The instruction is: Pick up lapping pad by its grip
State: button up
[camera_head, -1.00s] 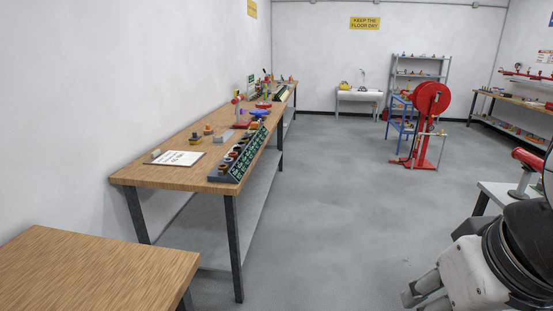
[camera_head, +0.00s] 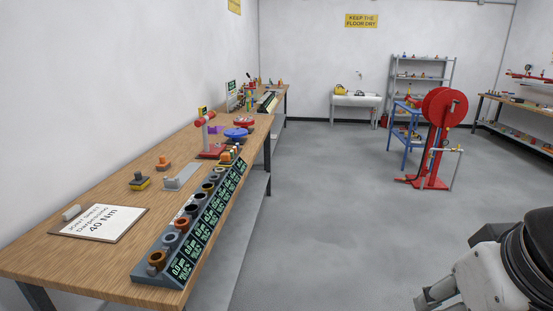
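Two small blocks with knob-like grips stand on the long wooden bench (camera_head: 95,255) at the left. The nearer block (camera_head: 139,183) has a dark and yellow base with a brownish knob on top. The farther block (camera_head: 163,164) is orange with a darker knob. Either looks like a lapping pad; I cannot tell which one is meant. My gripper (camera_head: 434,296) is at the lower right, over the floor and far from the bench. Its fingers are partly cut off by the lower edge, and nothing shows between them.
A grey rack of rings with green displays (camera_head: 195,222) runs along the bench's front edge. A red reel stand (camera_head: 438,140) stands ahead at right. The floor (camera_head: 330,220) between is clear.

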aim_at(226, 160)
jog(key=i+u, duration=0.1)
jog(key=i, duration=0.5)
jog(key=i+l+u, duration=0.1)
jog(key=i, duration=0.5)
jog(key=i+l, duration=0.15)
jog(key=i, duration=0.45)
jog(key=i+u, duration=0.25)
jog(key=i, duration=0.25)
jog(key=i+l+u, duration=0.25)
jog(key=i, duration=0.2)
jog(key=i+l+u, duration=0.1)
jog(key=i+u, duration=0.15)
jog(key=i, duration=0.25)
